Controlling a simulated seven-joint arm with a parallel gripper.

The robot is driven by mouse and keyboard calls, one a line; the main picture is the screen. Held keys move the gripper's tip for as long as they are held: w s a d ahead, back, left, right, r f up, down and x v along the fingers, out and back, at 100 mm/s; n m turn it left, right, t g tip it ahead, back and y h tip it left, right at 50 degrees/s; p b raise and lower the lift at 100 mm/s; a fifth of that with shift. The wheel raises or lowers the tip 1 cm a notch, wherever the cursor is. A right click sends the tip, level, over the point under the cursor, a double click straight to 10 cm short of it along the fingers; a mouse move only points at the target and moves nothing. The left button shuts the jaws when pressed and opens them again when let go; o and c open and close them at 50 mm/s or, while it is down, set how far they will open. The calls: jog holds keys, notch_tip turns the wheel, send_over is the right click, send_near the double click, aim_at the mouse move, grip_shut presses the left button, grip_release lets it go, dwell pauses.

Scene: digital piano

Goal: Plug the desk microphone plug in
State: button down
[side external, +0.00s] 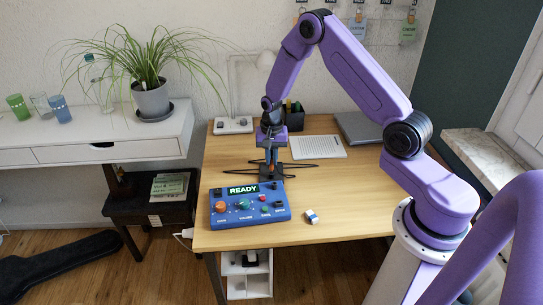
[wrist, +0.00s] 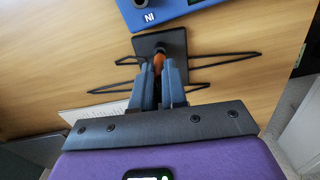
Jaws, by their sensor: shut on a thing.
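My gripper (side external: 271,160) points down over the desk, behind the blue box. In the wrist view its two fingers (wrist: 159,68) are closed around a slim orange piece (wrist: 159,55), which I take to be the microphone plug. The plug's lower end is at a dark square block (wrist: 168,42); whether it sits in the block or just above it I cannot tell. The blue box (side external: 249,207) has a lit READY display, knobs and buttons.
Thin black rods or cables (side external: 300,165) spread on the desk around the block. A blue-and-white small object (side external: 312,216) lies right of the box. A white keyboard-like slab (side external: 318,147), a laptop (side external: 358,128) and a pen holder (side external: 293,117) stand behind. The desk's front right is clear.

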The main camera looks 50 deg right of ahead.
jog(key=shift+f, duration=0.8)
jog(key=c, duration=1.1)
grip_release()
jog(key=shift+r, duration=0.1)
jog(key=shift+r, duration=2.4)
jog(key=shift+r, duration=0.1)
